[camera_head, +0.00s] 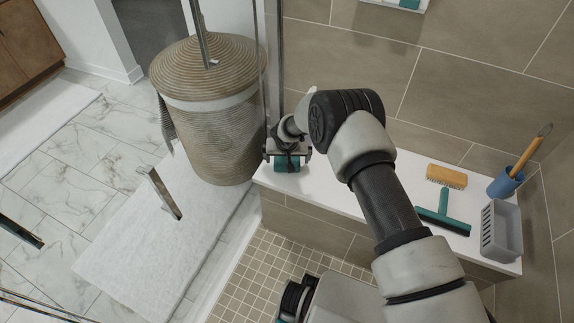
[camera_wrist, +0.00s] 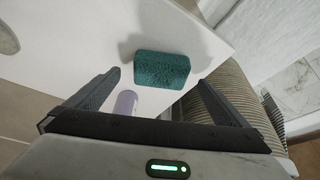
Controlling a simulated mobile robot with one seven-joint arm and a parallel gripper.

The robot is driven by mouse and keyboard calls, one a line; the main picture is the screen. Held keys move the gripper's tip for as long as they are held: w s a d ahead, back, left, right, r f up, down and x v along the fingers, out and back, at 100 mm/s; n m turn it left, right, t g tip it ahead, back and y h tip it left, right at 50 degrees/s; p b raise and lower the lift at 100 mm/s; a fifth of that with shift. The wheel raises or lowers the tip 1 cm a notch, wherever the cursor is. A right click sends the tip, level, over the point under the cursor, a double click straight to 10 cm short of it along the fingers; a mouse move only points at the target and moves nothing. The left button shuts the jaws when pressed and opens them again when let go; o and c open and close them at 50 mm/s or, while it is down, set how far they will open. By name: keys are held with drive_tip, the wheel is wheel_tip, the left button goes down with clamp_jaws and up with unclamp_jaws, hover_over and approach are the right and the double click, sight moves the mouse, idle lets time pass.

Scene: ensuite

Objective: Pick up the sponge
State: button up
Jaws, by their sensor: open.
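The sponge is a teal, rough-textured block (camera_wrist: 161,69) on the white ledge. In the head view the sponge (camera_head: 287,165) shows at the left end of the ledge, partly covered by my gripper (camera_head: 288,155). In the wrist view my gripper (camera_wrist: 158,80) is open, with one finger on each side of the picture and the sponge showing between and beyond the fingertips. Nothing is held. The fingers look apart from the sponge, but the exact height above the ledge is hard to tell.
A pale lavender object (camera_wrist: 125,103) sits near the left finger. A wicker hamper (camera_head: 215,110) stands close to the ledge's left end. On the right of the white ledge (camera_head: 408,175) are a brush (camera_head: 446,176), a teal squeegee (camera_head: 442,218), a grey basket (camera_head: 503,231) and a blue cup (camera_head: 504,184).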

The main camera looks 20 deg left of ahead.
sight(287, 162)
drive_tip(key=b+x, duration=0.1)
drive_tip(key=x, duration=0.4)
drive_tip(key=shift+b, duration=0.3)
drive_tip(key=shift+s, duration=0.1)
drive_tip(key=c, duration=1.2)
wheel_tip(287, 162, up, 10)
drive_tip(key=shift+r+p, duration=0.1)
drive_tip(key=shift+p, duration=1.1)
